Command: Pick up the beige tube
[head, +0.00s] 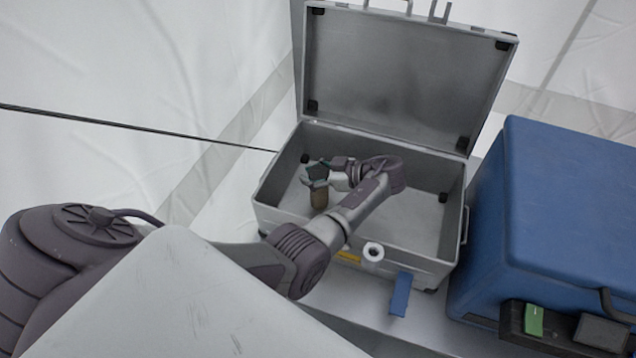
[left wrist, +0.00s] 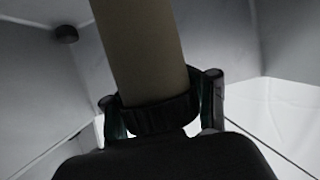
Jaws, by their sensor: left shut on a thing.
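The beige tube (head: 319,198) is inside the open grey case, near its left side, below my left gripper in the head view. My left gripper (head: 316,179) reaches over the case's front wall and is shut on the tube. In the left wrist view the tube (left wrist: 143,50) rises between the fingers of my left gripper (left wrist: 160,112), with a dark band around it at the grip. I cannot tell whether the tube touches the case floor. My right gripper is not in view.
The grey case (head: 425,262) has its lid (head: 400,80) raised at the back. A blue box (head: 560,220) stands close on the right. A white roll (head: 373,252) and a blue strip (head: 401,294) are at the case's front. White tent walls surround it.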

